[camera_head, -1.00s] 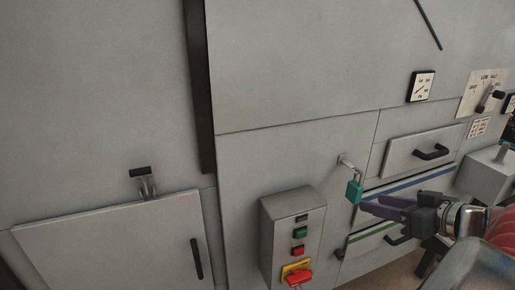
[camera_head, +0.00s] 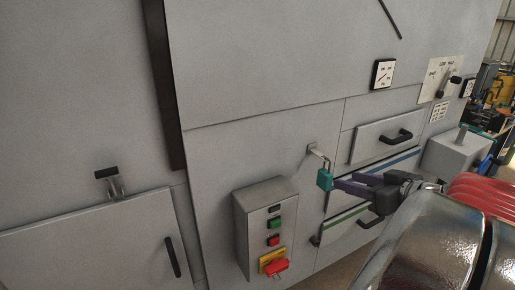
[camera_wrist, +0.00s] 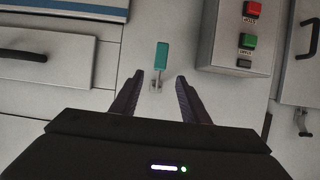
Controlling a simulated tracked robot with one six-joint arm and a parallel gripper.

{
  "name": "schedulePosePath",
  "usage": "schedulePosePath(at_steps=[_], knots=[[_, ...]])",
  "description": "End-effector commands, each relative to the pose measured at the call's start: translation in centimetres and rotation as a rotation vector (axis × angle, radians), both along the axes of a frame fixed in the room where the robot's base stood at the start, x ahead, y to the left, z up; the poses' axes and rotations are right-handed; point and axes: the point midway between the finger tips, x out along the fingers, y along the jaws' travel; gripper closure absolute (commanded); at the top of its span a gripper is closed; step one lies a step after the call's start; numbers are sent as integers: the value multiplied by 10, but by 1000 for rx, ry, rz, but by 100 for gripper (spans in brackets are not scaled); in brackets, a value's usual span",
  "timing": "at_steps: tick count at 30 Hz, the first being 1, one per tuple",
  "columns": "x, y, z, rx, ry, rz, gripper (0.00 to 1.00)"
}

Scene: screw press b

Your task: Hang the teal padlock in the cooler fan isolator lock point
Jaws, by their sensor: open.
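The teal padlock (camera_head: 325,181) hangs below a small metal hook (camera_head: 313,148) on the grey cabinet front. In the wrist view the padlock (camera_wrist: 161,54) lies just beyond the fingertips, lined up with the gap between them. My gripper (camera_head: 337,182) is open and empty, its dark purple fingers close to the padlock's right side in the head view. In the wrist view my gripper (camera_wrist: 159,79) has the hook and shackle showing between its fingertips.
Drawers with black handles (camera_head: 397,138) are right of the padlock. A grey box (camera_head: 452,153) projects at the far right. A cabinet door (camera_head: 90,240) with a latch above it (camera_head: 109,180) is at left. The panel between padlock and control box is clear.

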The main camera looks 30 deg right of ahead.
Motion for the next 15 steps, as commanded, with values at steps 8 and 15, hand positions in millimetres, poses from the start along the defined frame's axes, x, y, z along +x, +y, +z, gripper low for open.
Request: schedulePosePath(at_steps=[8, 15], knots=[[33, 1, -14, 2, 1, 1, 59], [61, 2, -26, 1, 0, 1, 59]])
